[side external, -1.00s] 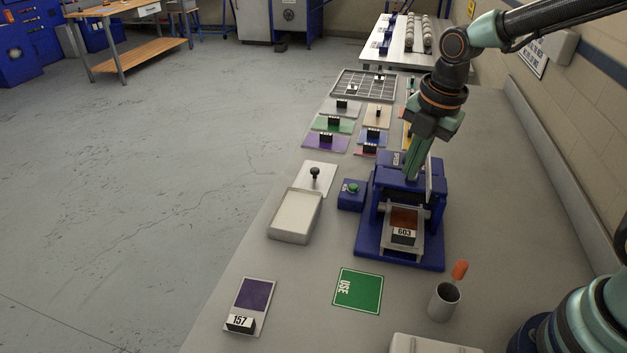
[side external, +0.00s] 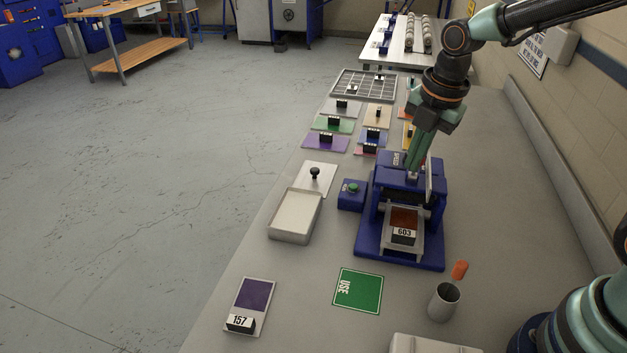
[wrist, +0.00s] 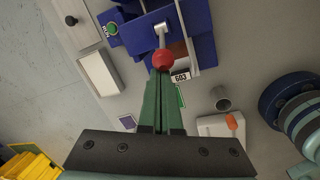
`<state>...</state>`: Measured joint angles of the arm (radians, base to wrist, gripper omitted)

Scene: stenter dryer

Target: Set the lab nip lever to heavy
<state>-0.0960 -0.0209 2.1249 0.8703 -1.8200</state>
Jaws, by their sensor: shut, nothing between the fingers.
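The lab nip is a blue machine (side external: 365,245) on the bench, with a sample labelled 603 (side external: 403,235) on its front plate. Its lever shows in the wrist view as a grey rod with a red ball knob (wrist: 163,59). My gripper (side external: 415,168) is shut and empty above the top of the machine. In the wrist view my green fingertips (wrist: 160,74) are right at the red knob and overlap its lower edge. I cannot tell whether they touch it. In the side view the knob is hidden behind my fingers, and the lever's setting marks are not readable.
A blue box with a green button (side external: 352,190) and a pale tray (side external: 294,216) stand left of the machine. A green USE card (side external: 358,290), a cup (side external: 444,302) and a purple swatch labelled 157 (side external: 254,294) lie in front. Several colour swatches lie behind.

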